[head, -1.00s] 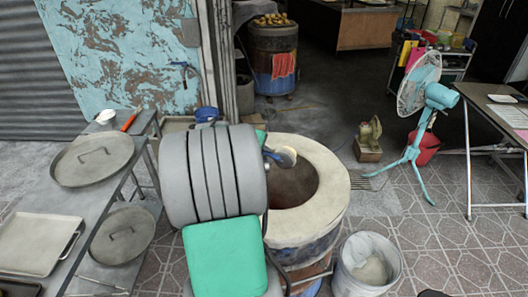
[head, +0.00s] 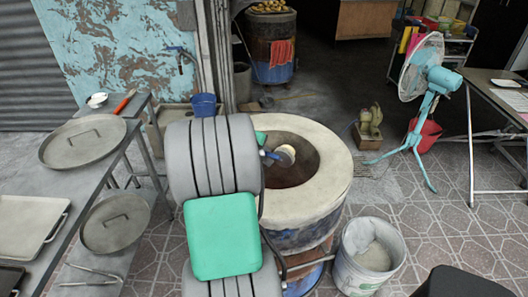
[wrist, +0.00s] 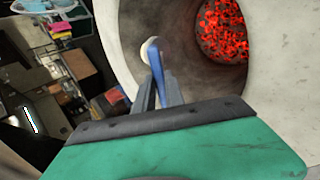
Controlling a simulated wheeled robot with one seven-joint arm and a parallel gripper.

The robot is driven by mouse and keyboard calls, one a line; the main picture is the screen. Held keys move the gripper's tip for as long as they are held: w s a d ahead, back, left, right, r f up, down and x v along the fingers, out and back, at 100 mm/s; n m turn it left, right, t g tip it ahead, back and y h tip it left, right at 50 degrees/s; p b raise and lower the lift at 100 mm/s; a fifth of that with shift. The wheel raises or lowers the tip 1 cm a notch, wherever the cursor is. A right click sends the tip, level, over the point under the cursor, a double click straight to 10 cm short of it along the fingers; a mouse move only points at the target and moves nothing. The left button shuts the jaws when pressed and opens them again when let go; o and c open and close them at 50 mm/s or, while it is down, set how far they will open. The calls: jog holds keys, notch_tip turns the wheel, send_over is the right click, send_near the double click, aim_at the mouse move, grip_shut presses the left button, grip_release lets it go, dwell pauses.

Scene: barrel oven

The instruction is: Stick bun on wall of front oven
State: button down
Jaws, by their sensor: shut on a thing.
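The front oven (head: 330,170) is a cream-rimmed barrel with a round open mouth. Its inner wall shows in the wrist view (wrist: 190,75), with red glowing coals (wrist: 222,28) at the bottom. The bun (head: 287,154) is a pale round disc, seen nearly edge-on in the wrist view (wrist: 148,54). It lies against one face of a flat blue holder (wrist: 157,62). My gripper (wrist: 158,85) is shut on this holder, inside the oven's mouth. A gap to the wall seems to show, but contact is hard to judge. My arm hides the oven's left side.
A white bucket (head: 350,262) stands by the oven's lower right. A blue fan (head: 425,85) and folding table (head: 500,100) are at right.

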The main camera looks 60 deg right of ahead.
jog(key=shift+d+f+b, duration=0.15)
jog(key=shift+f+b, duration=0.15)
jog(key=shift+f, duration=0.4)
jog(key=shift+d, duration=0.75)
jog(key=shift+d, duration=0.5)
dwell(0.8)
jog(key=shift+a, duration=0.1)
dwell(0.5)
